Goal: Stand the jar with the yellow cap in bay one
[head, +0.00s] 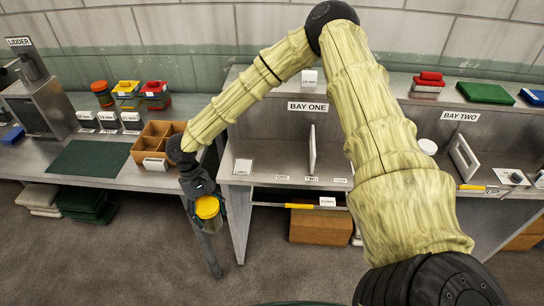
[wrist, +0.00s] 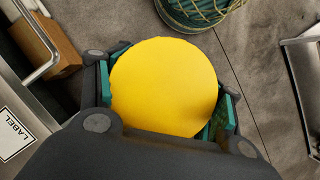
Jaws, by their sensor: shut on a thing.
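The jar with the yellow cap (head: 208,208) is held in my gripper (head: 209,212), in front of the gap between the left bench and the bay one counter. The jar hangs upright or nearly so, below counter height, over the floor. In the wrist view its yellow cap (wrist: 164,87) fills the middle, with the teal finger pads of my gripper (wrist: 170,95) on either side. The jar body is mostly hidden in the wrist view. Bay one (head: 266,150) is the left bay under the BAY ONE sign (head: 308,106), with a white upright divider (head: 312,150) and small labels along its front edge.
Bay two (head: 460,150) is to the right, partly behind my arm. An open drawer or rail with a yellow strip (head: 300,206) sticks out below bay one. A wooden divided box (head: 158,137) stands on the left bench's right end. A green mat (head: 88,158) lies clear there.

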